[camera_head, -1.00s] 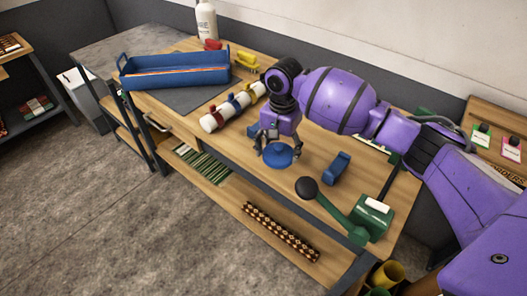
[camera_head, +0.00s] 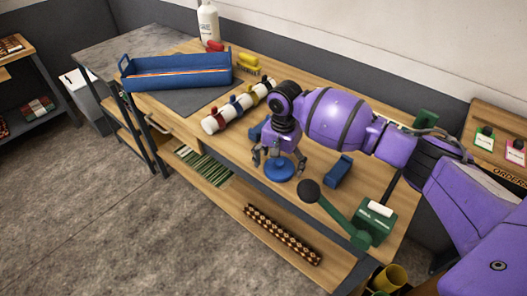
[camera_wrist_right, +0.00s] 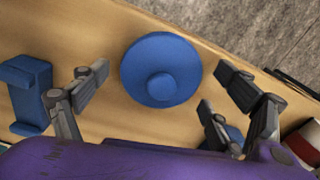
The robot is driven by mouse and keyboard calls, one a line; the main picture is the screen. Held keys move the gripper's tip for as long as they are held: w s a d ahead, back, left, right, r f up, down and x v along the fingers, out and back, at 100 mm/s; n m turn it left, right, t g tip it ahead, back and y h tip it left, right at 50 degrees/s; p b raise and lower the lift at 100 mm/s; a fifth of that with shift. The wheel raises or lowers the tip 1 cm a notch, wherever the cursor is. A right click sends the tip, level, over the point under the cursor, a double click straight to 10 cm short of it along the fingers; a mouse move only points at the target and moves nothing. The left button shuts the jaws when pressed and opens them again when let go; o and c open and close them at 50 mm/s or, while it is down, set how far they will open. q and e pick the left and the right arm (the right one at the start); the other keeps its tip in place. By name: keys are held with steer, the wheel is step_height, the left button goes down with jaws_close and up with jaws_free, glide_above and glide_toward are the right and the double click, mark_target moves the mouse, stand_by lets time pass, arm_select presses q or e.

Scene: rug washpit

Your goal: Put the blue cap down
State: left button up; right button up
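The blue cap (camera_head: 279,173) is a round disc with a small knob in its middle. It lies flat on the wooden bench (camera_head: 225,168) near the front edge, as far as I can tell. My right gripper (camera_head: 278,167) points down over it with its fingers spread. In the right wrist view the cap (camera_wrist_right: 160,70) sits between the open fingers (camera_wrist_right: 165,78), with gaps between the fingertips and its rim. Nothing is gripped. My left gripper is not in view.
A blue bracket (camera_head: 339,171) and a green lever tool with a black knob (camera_head: 309,191) stand to the right. A white roll with coloured clamps (camera_head: 214,123) lies to the left, and a blue tray (camera_head: 177,76) is further back. A blue block (camera_head: 256,132) is behind the gripper.

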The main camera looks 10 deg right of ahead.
mark_target(280, 162)
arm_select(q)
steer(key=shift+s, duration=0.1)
arm_select(e)
steer(key=shift+r, duration=0.2)
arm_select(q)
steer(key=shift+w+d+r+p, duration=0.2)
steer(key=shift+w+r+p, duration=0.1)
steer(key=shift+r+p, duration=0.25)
arm_select(e)
step_height(280, 162, up, 12)
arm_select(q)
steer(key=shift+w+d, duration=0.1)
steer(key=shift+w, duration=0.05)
